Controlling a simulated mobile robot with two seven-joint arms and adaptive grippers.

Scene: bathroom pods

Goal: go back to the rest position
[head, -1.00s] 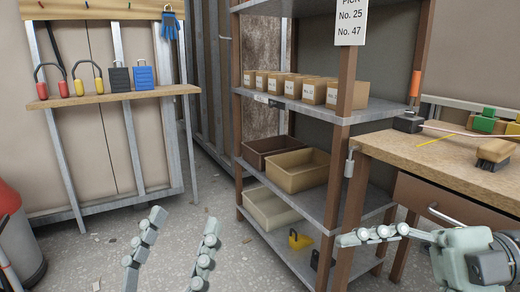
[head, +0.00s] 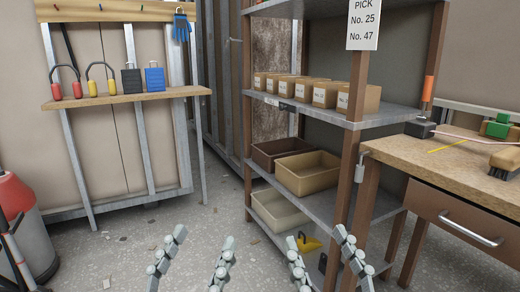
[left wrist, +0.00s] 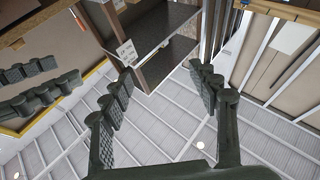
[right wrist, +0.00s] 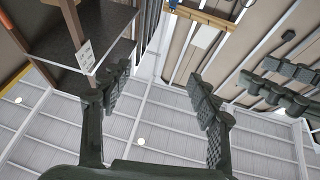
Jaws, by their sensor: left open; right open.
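My left gripper (head: 190,262) is at the bottom of the head view, fingers pointing up and spread apart, empty. My right gripper (head: 326,264) is beside it to the right, also open and empty, in front of the lower part of the shelf rack. In the left wrist view the left gripper's fingers (left wrist: 160,92) frame only ceiling and part of the rack. In the right wrist view the right gripper's fingers (right wrist: 160,90) are likewise apart with nothing between them. Neither gripper holds anything.
The shelf rack (head: 352,150) holds several small cartons (head: 325,94) and bins (head: 307,174). A workbench (head: 470,165) with a drawer stands at the right. A wall shelf (head: 125,99) with padlocks is at the left. A red-topped cylinder (head: 22,220) is at lower left. Floor between is open.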

